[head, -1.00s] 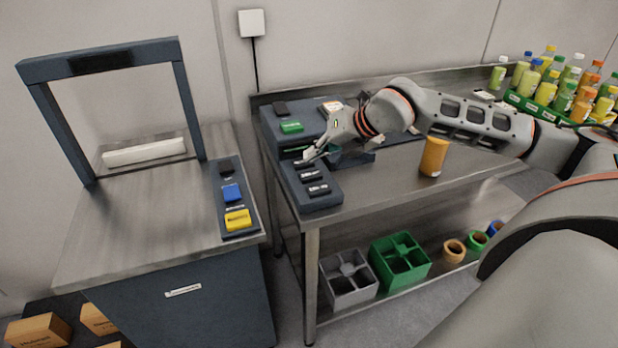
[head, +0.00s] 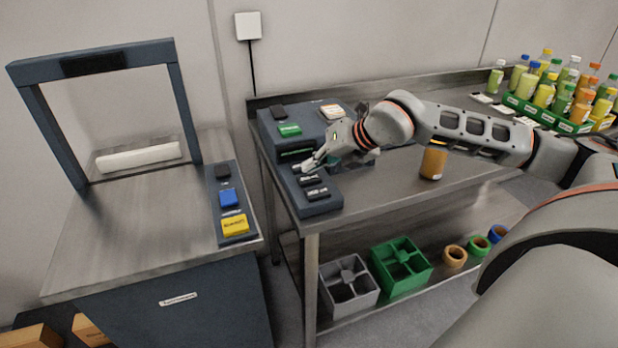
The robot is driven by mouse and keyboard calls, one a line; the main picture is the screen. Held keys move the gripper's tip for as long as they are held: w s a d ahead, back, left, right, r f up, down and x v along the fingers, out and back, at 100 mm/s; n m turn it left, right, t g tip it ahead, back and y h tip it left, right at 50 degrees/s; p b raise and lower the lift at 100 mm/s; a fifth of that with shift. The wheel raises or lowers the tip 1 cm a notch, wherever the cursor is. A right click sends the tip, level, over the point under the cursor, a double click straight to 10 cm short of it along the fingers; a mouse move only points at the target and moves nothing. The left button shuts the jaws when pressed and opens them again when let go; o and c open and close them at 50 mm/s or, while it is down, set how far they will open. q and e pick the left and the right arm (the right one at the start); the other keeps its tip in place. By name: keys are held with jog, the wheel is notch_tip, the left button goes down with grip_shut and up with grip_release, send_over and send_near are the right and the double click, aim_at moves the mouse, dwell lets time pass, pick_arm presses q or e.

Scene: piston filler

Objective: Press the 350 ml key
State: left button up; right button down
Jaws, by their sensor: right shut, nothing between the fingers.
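The piston filler (head: 276,152) is a dark blue-grey unit on the left end of the steel bench. Its low front panel (head: 318,207) carries a row of dark keys with pale labels, too small to read, so I cannot tell which is the 350 ml key. A middle key (head: 310,180) and a front key (head: 317,193) show. My right gripper (head: 307,168) is shut and empty, its fingertips pointing down-left at the back of this row and partly covering it. I cannot tell whether they touch a key. My left gripper is out of view.
Green (head: 289,130) and white (head: 333,111) keys sit on the filler's rear top. An orange-brown jar (head: 433,160) stands right of it, below my forearm. Bottles in a green crate (head: 540,113) fill the back right. A frame machine (head: 90,58) stands left.

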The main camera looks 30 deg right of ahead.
aim_at(312, 178)
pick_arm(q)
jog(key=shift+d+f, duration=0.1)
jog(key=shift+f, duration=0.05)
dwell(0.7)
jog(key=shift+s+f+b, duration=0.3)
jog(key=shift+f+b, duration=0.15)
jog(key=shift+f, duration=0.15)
pick_arm(e)
jog(key=shift+f, duration=0.45)
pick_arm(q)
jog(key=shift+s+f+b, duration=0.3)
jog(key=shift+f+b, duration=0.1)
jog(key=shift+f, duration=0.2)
pick_arm(e)
jog(key=shift+f, duration=0.5)
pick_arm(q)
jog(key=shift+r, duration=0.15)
pick_arm(e)
jog(key=shift+r, duration=0.15)
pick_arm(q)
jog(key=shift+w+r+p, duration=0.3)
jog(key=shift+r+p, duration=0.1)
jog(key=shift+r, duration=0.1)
pick_arm(e)
jog(key=shift+r, duration=0.85)
